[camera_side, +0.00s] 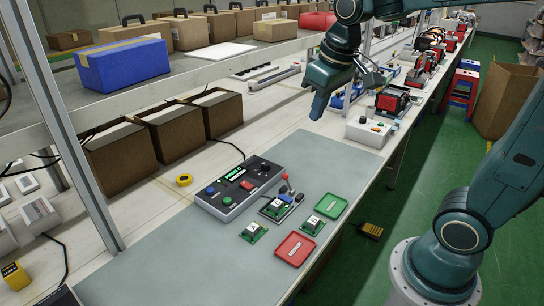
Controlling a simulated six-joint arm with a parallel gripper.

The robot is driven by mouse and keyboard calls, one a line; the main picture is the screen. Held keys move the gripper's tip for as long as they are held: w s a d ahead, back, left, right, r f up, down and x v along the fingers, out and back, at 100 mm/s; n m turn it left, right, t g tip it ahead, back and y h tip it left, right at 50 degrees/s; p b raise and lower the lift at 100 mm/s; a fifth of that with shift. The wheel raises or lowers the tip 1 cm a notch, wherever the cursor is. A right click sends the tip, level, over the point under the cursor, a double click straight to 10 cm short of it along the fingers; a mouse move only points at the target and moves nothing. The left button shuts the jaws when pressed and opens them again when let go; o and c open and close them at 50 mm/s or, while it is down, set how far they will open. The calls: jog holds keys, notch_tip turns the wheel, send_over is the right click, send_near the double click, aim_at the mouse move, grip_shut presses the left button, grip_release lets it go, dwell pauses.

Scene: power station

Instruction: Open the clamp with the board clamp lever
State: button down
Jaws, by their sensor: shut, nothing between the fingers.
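My gripper (318,110) is shut and empty. It hangs in the air near the top middle of the picture, well apart from the clamp. The clamp fixture (272,210) sits on the grey mat, at the front right of a grey test box (240,190) with a lit green display. A board with a pale chip lies at the fixture. The board clamp lever (285,178) seems to be the small red-tipped handle beside the box, standing roughly upright. Its joint is too small to make out, and I cannot tell how the clamp is set.
Two loose green boards (254,232) (312,225) lie on the mat (160,255). A red tray (295,249) and a green tray (331,206) lie near the bench edge. Yellow tape (184,180) lies left of the box. Brown bins (170,132) and a shelf post (75,150) stand at left.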

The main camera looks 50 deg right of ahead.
jog(key=w+d+f+g, duration=0.1)
jog(key=w+d+f, duration=0.2)
jog(key=w, duration=0.3)
jog(key=w+d+f+g, duration=0.1)
jog(key=w+d+f, duration=0.1)
jog(key=w+f, duration=0.3)
jog(key=m+g, duration=0.1)
jog(key=g, duration=0.1)
send_near(288, 183)
jog(key=w+r, duration=0.4)
jog(key=shift+w+d+f+g, duration=0.3)
jog(key=shift+w+f, duration=0.05)
jog(key=shift+f, duration=0.1)
jog(key=shift+s+d+f, duration=0.1)
jog(key=shift+s+f, duration=0.1)
jog(key=shift+f, duration=1.45)
jog(key=shift+s+d+f, duration=0.1)
jog(key=shift+s+f, duration=0.15)
jog(key=shift+f, duration=1.4)
jog(key=shift+s+d+f, duration=0.1)
jog(key=shift+s+f, duration=0.1)
jog(key=shift+f, duration=1.45)
